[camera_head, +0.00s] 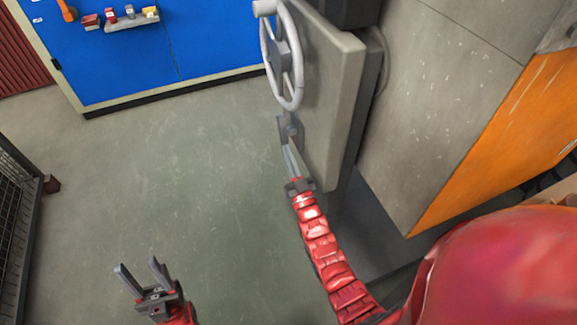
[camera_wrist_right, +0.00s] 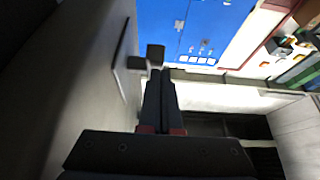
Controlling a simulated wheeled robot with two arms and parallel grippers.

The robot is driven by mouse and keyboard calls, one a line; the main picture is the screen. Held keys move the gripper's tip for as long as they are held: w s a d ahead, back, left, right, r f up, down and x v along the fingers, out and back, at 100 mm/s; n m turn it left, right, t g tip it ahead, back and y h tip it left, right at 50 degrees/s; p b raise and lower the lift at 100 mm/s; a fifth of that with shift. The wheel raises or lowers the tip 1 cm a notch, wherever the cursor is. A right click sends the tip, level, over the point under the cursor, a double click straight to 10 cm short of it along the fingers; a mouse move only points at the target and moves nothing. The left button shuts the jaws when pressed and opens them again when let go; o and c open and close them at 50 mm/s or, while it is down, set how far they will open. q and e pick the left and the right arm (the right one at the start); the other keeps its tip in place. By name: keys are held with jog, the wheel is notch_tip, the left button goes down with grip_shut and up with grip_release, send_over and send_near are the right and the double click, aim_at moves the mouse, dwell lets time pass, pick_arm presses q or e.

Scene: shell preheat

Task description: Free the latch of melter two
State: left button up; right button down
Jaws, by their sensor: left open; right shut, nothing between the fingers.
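A grey melter door (camera_head: 335,95) stands open or ajar at the upper middle of the head view, with a pale handwheel (camera_head: 297,58) on its face. A small grey latch (camera_head: 289,129) sits on the door's edge below the wheel. My right gripper (camera_head: 289,150) is shut and empty, its fingertips at or just below the latch; I cannot tell whether they touch. In the right wrist view the shut fingers (camera_wrist_right: 160,88) point at a dark latch piece (camera_wrist_right: 154,54) beside the door face. My left gripper (camera_head: 140,268) is open and empty over the floor. No melter number is readable.
The grey and orange melter body (camera_head: 445,110) fills the right side. A blue panel (camera_head: 190,40) with a small shelf (camera_head: 132,22) of items stands at the back. A wire-mesh cage (camera_head: 15,225) is at the left edge. The floor (camera_head: 170,170) between is clear.

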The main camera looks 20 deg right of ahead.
jog(key=shift+w+f+t+b, duration=0.45)
jog(key=shift+t+b, duration=0.6)
jog(key=shift+b, duration=0.95)
jog(key=shift+w+f+t+b, duration=0.4)
jog(key=shift+t+b, duration=0.65)
jog(key=shift+b, duration=0.9)
jog(key=shift+s, duration=0.1)
jog(key=b+v, duration=0.2)
jog(key=v, duration=0.8)
jog(key=shift+s+r, duration=0.3)
